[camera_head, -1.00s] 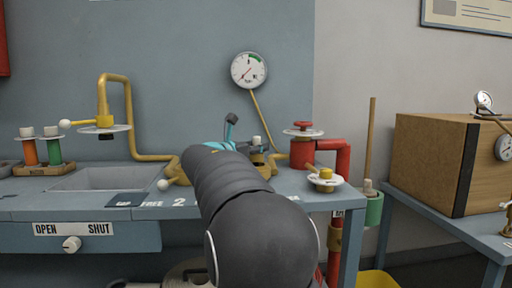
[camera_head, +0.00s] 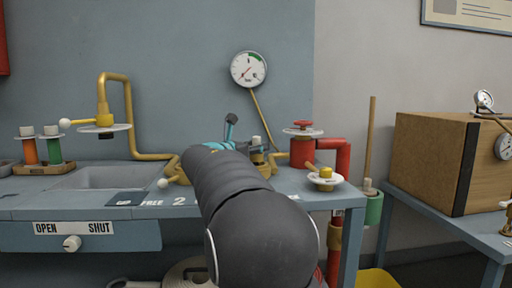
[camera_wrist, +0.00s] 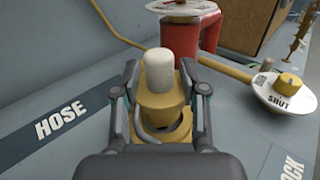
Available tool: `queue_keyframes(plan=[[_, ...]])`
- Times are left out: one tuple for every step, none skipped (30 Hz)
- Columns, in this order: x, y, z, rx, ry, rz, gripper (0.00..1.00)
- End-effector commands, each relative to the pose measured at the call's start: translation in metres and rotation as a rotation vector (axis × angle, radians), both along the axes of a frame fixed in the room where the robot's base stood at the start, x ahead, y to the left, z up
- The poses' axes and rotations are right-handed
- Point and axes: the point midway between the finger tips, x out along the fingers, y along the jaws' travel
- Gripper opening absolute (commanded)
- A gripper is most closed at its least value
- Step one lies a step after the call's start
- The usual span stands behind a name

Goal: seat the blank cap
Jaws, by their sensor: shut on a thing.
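The blank cap, with a pale rounded top (camera_wrist: 159,68) and a yellow body, stands upright between the fingers of my gripper (camera_wrist: 160,88) in the wrist view. The fingers are shut on it from both sides. Below it is a wider yellow fitting (camera_wrist: 150,128) with a grey curved piece at its front. The cap is in line with this fitting, but I cannot tell whether it is fully down on it. In the head view the pale top (camera_head: 256,141) shows just past my arm, which hides part of my gripper and the fitting.
A red valve (camera_head: 303,150) with a white disc stands to the right, and a yellow knob on a white SHUT dial (camera_head: 326,178) sits near the bench's right edge. A yellow pipe (camera_wrist: 112,32) runs behind the cap. A sink (camera_head: 115,178) is at the left.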

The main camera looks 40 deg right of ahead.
Motion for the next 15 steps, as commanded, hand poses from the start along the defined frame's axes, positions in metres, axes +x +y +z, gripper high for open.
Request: queue_keyframes(plan=[[-0.0001, 0.0000, -0.0015, -0.001, 0.000, 0.000, 0.00], [-0.0001, 0.0000, -0.0021, -0.001, 0.000, 0.000, 0.00], [-0.0001, 0.0000, -0.0030, -0.001, 0.000, 0.000, 0.00], [-0.0001, 0.0000, -0.0036, -0.001, 0.000, 0.000, 0.00], [-0.0001, 0.0000, -0.0042, -0.001, 0.000, 0.000, 0.00], [-0.0001, 0.0000, -0.0051, -0.001, 0.000, 0.000, 0.00], [-0.0001, 0.0000, -0.0057, -0.001, 0.000, 0.000, 0.00], [-0.0001, 0.0000, -0.0063, -0.001, 0.000, 0.000, 0.00], [-0.0001, 0.0000, -0.0071, -0.001, 0.000, 0.000, 0.00], [-0.0001, 0.0000, -0.0077, -0.001, 0.000, 0.000, 0.00], [-0.0001, 0.0000, -0.0084, -0.001, -0.001, 0.000, 0.00], [-0.0001, 0.0000, -0.0092, -0.001, -0.001, 0.000, 0.00], [-0.0001, 0.0000, -0.0099, -0.001, -0.001, 0.000, 0.00], [-0.0001, 0.0000, -0.0105, -0.001, -0.001, 0.000, 0.00], [-0.0001, 0.0000, -0.0113, -0.001, -0.001, 0.000, 0.00]])
